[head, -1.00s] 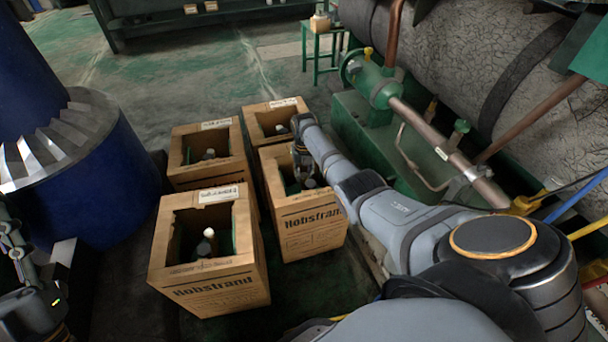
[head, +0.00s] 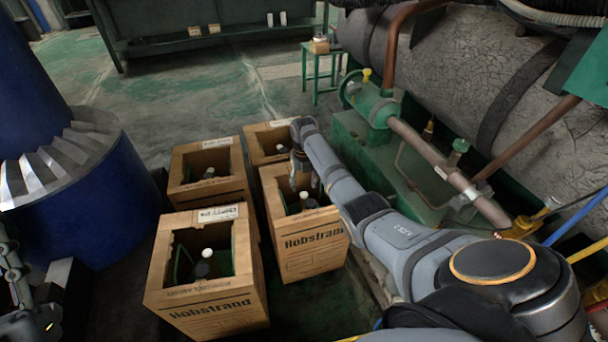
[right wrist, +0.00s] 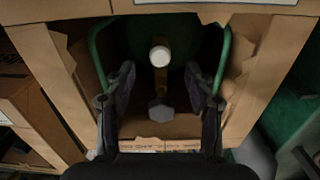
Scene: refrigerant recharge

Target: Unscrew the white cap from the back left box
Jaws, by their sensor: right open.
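The back left box (head: 240,187) is an open cardboard carton; a small pale cap (head: 210,171) on a dark bottle top shows inside it. My right gripper (head: 304,182) is above the front right box (head: 318,253), not the back left one, with its fingers pointing down. In the right wrist view my right gripper (right wrist: 160,82) is open and empty. Its fingers stand either side of a gold valve with a round white cap (right wrist: 160,55) and a grey hexagonal knob (right wrist: 161,112). Part of my left gripper (head: 14,270) shows at the left edge; its fingers are unclear.
A front left box (head: 212,314) holds another white-capped bottle. A back right box (head: 257,130) stands behind my right arm. A blue drum (head: 85,210) is at the left; green machinery with copper pipes (head: 445,170) is at the right.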

